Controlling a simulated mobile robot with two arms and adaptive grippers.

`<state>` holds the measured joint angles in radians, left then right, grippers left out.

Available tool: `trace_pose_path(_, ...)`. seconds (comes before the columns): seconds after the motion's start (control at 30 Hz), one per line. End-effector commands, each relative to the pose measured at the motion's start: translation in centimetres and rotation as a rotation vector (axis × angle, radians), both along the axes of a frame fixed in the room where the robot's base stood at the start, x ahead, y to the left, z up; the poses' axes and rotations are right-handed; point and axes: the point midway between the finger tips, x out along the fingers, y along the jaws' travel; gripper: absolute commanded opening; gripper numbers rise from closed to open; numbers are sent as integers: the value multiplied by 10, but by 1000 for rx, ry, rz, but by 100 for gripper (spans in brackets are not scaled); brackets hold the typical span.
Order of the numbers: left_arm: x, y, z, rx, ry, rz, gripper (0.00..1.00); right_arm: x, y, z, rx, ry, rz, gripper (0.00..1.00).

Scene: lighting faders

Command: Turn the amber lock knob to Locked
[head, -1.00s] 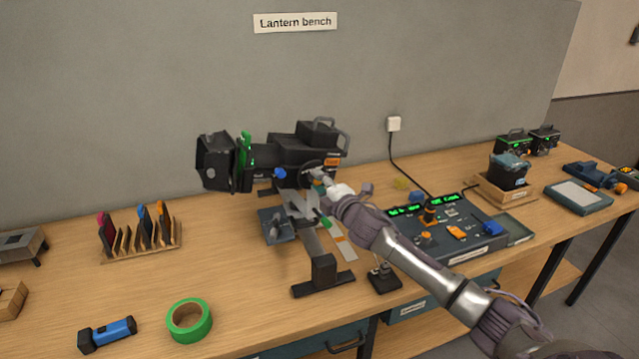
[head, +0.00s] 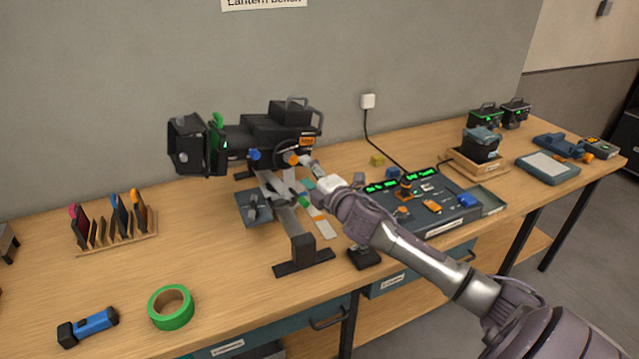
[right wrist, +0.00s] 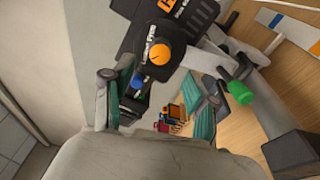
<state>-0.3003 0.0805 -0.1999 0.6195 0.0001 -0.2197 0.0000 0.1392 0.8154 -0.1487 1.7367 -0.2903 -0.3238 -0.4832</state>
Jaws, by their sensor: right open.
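The amber lock knob (right wrist: 161,55) is a round orange cap on a black disc lettered "Locked" and "Free" in the right wrist view. In the head view it shows as a small orange spot (head: 292,159) on the lantern (head: 263,135). I cannot tell its exact setting. My right gripper (right wrist: 158,103) is open and empty, its two fingers apart below the knob in the wrist picture. In the head view its tips (head: 311,166) are close to the knob's right side; contact is not visible. My left gripper is not in view.
A blue knob (right wrist: 137,83) and a green handle (right wrist: 240,92) are close to my right fingers. A control desk (head: 440,218) with faders stands right of the lantern. Green tape (head: 171,308) and a blue torch (head: 88,327) lie on the front left of the bench.

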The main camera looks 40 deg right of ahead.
Motion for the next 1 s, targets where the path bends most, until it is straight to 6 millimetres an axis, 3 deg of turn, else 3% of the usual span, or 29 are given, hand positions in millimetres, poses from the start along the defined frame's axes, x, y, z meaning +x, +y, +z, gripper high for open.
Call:
trace_pose_path(0.2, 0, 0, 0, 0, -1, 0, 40, -37, 3, -2, 1, 3, 1, 58)
trace_pose_path(0.4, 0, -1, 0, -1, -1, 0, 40, -55, 4, 0, 1, 1, 0, 58)
trace_pose_path(1.0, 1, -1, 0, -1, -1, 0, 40, -58, 4, 0, 1, -1, 0, 58)
